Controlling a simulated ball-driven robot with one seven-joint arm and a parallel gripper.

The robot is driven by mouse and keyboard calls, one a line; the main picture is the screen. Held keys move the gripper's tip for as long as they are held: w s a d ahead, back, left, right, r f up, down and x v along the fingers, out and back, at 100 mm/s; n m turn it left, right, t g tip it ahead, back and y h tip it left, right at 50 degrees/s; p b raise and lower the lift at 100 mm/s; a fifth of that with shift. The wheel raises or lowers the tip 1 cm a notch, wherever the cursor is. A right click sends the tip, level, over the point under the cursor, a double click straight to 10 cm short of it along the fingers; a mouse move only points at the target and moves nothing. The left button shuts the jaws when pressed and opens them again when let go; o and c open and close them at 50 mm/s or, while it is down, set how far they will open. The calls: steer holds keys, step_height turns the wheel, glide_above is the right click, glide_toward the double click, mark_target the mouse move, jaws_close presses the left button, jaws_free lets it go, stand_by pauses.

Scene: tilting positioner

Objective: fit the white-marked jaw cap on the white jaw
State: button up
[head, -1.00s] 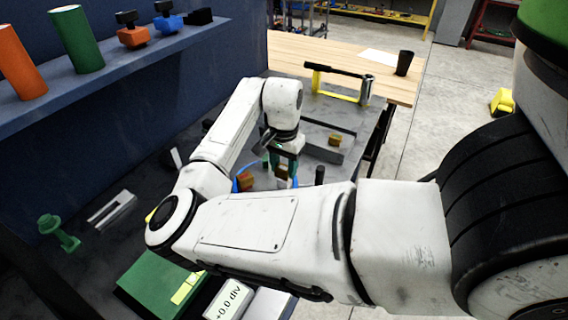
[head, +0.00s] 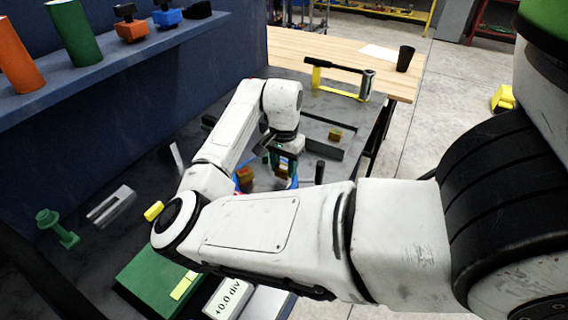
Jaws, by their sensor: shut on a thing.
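My gripper (head: 284,165) points down over the far part of the dark bench, at the end of my bent arm. It is shut on a small brownish block (head: 281,172), which I take to be the jaw cap; no white mark on it can be made out. A reddish-orange and brown block (head: 245,174) with blue beside it stands just left of the gripper. The white jaw cannot be picked out; my forearm and gripper hide much of that area.
A dark tray (head: 345,152) with an orange-brown block (head: 335,135) lies behind right. A dark upright cylinder (head: 320,172) stands right of the gripper. A yellow-framed tool (head: 340,80) lies farther back. A green stand (head: 57,229) and green box (head: 150,283) are front left.

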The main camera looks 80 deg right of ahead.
steer(key=shift+f, duration=0.55)
steer(key=o, duration=1.2)
steer(key=shift+o, duration=0.3)
steer(key=o, duration=0.4)
step_height(320, 180, up, 5)
steer(key=p, duration=0.4)
steer(key=shift+r, duration=1)
